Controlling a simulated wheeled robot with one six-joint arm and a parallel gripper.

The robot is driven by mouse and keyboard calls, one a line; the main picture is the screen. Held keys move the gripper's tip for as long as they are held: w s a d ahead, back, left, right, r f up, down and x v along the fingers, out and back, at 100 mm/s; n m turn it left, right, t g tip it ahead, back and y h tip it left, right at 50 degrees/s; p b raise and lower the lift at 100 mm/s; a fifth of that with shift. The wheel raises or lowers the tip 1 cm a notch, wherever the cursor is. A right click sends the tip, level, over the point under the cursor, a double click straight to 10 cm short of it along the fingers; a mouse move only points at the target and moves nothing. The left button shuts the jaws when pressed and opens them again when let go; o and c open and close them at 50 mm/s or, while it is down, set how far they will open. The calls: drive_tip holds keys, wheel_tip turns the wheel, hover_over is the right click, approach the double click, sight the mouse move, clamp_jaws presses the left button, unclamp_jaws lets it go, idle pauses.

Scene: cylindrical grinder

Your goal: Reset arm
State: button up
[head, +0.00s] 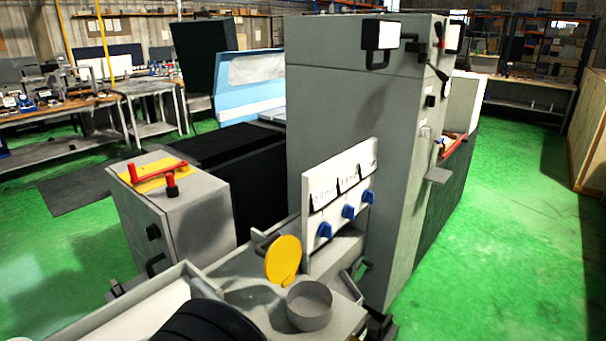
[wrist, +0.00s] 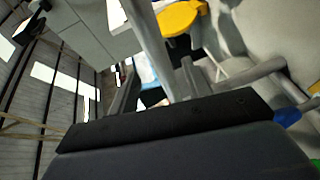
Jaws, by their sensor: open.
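My gripper (wrist: 158,84) shows in the wrist view, its two grey fingers apart above the dark palm. I see nothing held between them. The gripper cannot be made out in the head view. Beyond the fingers, the wrist view shows a yellow disc (wrist: 181,17) at the top and a blue part (wrist: 288,116) at the right edge. My gripper's distance from them cannot be told.
The grey grinder cabinet (head: 345,110) stands tall in the middle. Before it are a white panel with blue knobs (head: 340,190), a yellow disc (head: 283,260) and a round cup (head: 309,305). A grey box (head: 180,215) stands left. Green floor (head: 500,230) is clear at right.

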drive_tip(key=w+d+f+y, duration=0.1)
drive_tip(key=w+d, duration=0.2)
drive_tip(key=w, duration=0.5)
drive_tip(key=shift+f+n, duration=0.2)
drive_tip(key=shift+n, duration=0.2)
